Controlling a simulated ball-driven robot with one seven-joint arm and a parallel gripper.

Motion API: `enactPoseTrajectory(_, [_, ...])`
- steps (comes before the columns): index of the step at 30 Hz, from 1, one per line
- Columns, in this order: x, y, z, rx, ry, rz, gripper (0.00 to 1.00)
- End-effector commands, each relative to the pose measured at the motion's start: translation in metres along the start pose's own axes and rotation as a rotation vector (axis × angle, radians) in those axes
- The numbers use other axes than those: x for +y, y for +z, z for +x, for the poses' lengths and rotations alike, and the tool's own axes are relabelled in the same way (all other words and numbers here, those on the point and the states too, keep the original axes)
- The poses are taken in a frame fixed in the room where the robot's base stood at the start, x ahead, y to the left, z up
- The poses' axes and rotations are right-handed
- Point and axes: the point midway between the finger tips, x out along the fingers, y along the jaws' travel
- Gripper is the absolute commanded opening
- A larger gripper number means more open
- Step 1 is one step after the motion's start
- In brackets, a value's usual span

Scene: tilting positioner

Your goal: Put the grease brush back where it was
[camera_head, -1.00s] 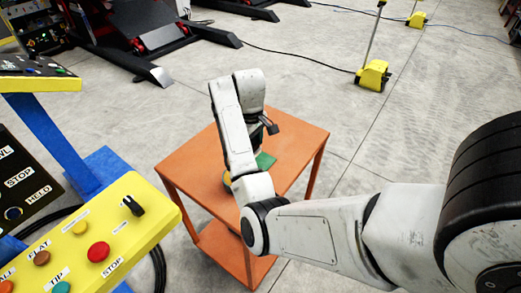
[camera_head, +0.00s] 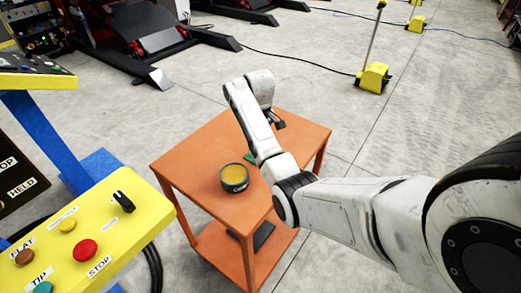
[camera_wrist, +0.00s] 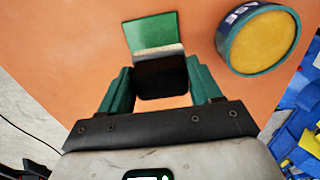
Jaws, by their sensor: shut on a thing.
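In the wrist view my gripper (camera_wrist: 159,66) has its two green fingers on either side of a black block. The block, a pale grey band and a flat green part line up as what looks like the grease brush (camera_wrist: 160,78). The jaws are shut on its black part. The green part (camera_wrist: 153,33) points away from my wrist, over the orange top; I cannot tell its height above it.
A round grease tin (camera_head: 234,178) with yellow contents stands on the orange cart (camera_head: 195,160); it also shows in the wrist view (camera_wrist: 262,40), right of the brush. A yellow control panel (camera_head: 100,240) stands at left. The cart top left of the tin is clear.

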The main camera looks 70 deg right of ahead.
Motion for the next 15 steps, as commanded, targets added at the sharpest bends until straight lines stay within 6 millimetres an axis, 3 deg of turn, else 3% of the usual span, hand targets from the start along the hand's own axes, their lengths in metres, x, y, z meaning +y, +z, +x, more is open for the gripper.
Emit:
enactPoseTrajectory(6, [0.01, -0.002, 0.012, -0.001, 0.0, 0.001, 0.3])
enactPoseTrajectory(12, [0.008, -0.002, 0.036, -0.001, 0.0, 0.0, 0.3])
enactPoseTrajectory(15, [0.008, -0.002, 0.04, 0.001, 0.001, 0.0, 0.3])
